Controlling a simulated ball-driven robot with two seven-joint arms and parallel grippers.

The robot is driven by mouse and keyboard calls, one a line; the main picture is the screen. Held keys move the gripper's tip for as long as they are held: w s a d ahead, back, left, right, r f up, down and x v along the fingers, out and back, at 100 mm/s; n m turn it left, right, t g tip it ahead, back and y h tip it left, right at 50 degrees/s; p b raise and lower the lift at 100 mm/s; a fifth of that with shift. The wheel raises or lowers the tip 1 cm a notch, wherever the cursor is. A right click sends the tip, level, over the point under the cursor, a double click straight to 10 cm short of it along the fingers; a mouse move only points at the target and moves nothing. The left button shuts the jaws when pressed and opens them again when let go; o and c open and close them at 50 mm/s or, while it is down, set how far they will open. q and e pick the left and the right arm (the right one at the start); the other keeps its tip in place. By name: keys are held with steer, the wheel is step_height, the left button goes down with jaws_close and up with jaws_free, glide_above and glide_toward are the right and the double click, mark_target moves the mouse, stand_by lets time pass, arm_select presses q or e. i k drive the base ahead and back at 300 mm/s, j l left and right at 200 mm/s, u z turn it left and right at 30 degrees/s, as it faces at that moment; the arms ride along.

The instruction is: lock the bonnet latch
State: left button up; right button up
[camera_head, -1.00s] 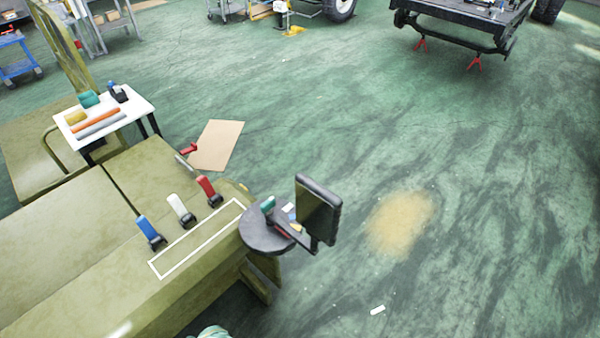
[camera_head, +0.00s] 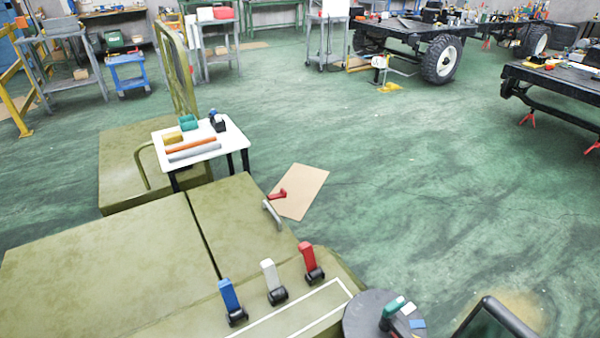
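The olive vehicle body (camera_head: 110,265) fills the lower left, with a dark seam between two flat panels. A blue lever (camera_head: 230,295), a white lever (camera_head: 269,275) and a red lever (camera_head: 308,256) stand tilted up on black bases along its near edge. A small red handle (camera_head: 278,195) and a curved grey handle (camera_head: 271,214) are at the panel's far right edge. I cannot tell which of these is the bonnet latch, or whether it is locked. Neither of my grippers is in view.
A white-topped table (camera_head: 185,150) holds an orange and a grey tube and small items. A dark round tray (camera_head: 365,312) with a green-handled item and a black-framed panel (camera_head: 490,318) are at the bottom right. A brown sheet (camera_head: 300,190) lies on the clear green floor.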

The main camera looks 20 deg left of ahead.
mark_target(282, 194)
steer(key=k, duration=0.65)
steer(key=z, duration=1.8)
steer(key=i+z, duration=0.1)
steer(key=z, duration=0.2)
steer(key=i+l, duration=0.1)
steer(key=i, duration=0.6)
steer(key=i+l+u, duration=0.15)
steer(key=i, duration=0.55)
steer(key=i+j+u, duration=0.1)
steer(key=i+u, duration=0.6)
steer(key=u, duration=0.2)
steer(key=i+l+u, duration=0.1)
steer(key=i+u, duration=0.35)
steer(key=i+j+u, duration=0.25)
steer(key=u, duration=0.15)
steer(key=i+j+u, duration=0.1)
steer(key=i+u, duration=0.75)
steer(key=i+l+u, duration=0.1)
steer(key=i+u, duration=0.2)
steer(key=u, duration=0.15)
steer(key=i+j+u, duration=0.15)
steer(key=i+u, duration=0.2)
steer(key=i, duration=0.2)
steer(key=i+u, duration=0.4)
steer(key=i, duration=0.2)
steer(key=i+l+u, duration=0.15)
steer(key=i+u, duration=0.2)
steer(key=i, duration=0.2)
